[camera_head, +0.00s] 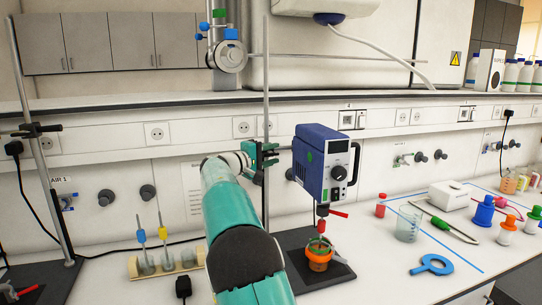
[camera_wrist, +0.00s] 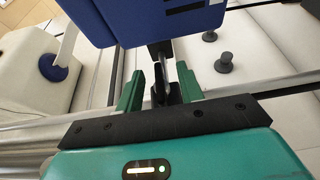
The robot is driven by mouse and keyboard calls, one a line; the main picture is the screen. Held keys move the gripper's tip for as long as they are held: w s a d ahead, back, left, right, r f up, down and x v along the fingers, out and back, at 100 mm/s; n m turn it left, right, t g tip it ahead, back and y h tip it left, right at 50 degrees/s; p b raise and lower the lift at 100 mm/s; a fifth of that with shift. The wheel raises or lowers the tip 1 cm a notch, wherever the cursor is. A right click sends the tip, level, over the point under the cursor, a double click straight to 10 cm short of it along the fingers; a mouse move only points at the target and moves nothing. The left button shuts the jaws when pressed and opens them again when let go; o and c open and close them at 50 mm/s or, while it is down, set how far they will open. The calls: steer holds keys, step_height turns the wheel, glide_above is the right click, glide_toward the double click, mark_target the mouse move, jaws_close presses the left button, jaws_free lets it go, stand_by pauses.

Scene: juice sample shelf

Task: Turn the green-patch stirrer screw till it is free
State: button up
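The blue stirrer (camera_head: 328,165) with a green patch (camera_head: 309,157) on its front edge is held up beside a vertical stand rod (camera_head: 266,80). Its blue housing (camera_wrist: 160,20) fills the top of the wrist view. My gripper (camera_head: 262,156) is at the rod, to the left of the stirrer. In the wrist view the green fingers of my gripper (camera_wrist: 160,90) stand apart. A dark block and a thin metal pin (camera_wrist: 183,80) show between them. I cannot tell which part is the screw, or whether the fingers touch it.
An orange pot (camera_head: 319,262) is below the stirrer on the black stand base. A rack of small beakers (camera_head: 165,263) is to the left. A beaker (camera_head: 408,225), a blue ring tool (camera_head: 432,265) and several coloured bottles are to the right. Another stand rod (camera_head: 40,150) rises at far left.

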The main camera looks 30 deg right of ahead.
jaws_close()
